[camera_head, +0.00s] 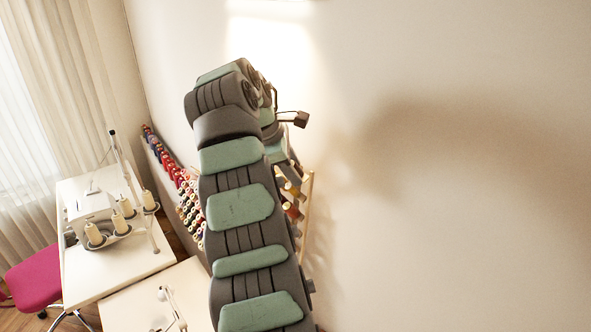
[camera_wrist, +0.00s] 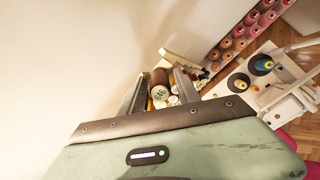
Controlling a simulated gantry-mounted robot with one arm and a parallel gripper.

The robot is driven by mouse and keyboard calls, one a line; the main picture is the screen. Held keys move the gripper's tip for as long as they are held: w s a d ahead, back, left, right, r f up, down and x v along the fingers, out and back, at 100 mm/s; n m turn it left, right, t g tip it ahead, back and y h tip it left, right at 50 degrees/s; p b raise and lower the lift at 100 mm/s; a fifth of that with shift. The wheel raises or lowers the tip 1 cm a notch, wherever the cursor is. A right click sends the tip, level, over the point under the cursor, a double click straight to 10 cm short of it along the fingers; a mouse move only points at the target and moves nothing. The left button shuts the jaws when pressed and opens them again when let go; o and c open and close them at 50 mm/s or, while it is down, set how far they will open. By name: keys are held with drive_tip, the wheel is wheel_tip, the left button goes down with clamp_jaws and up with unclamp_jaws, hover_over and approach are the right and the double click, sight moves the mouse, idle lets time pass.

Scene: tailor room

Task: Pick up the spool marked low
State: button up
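My gripper (camera_wrist: 160,85) shows in the wrist view with its two grey fingers spread apart. Beyond and between the fingers are several thread spools on a rack. One has a round pale end (camera_wrist: 159,92) with a dark mark that looks like a number, too small to read surely. A brown spool (camera_wrist: 159,76) is just behind it. I cannot tell which spool is marked low. I see no spool clearly gripped. In the head view my arm hides the gripper and part of the rack; some spools (camera_head: 291,211) show right of the arm.
A wall rack of pink and red spools (camera_wrist: 249,20) runs along the wall. A white table (camera_head: 130,262) holds a sewing machine (camera_head: 93,208) and cream thread cones (camera_head: 95,234). A pink chair (camera_head: 35,282) stands at lower left. The wall right of my arm is bare.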

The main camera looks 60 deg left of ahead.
clamp_jaws()
idle(0.5)
drive_tip(key=v, duration=0.5)
drive_tip(key=shift+s+a, duration=0.25)
drive_tip(key=shift+r, duration=0.1)
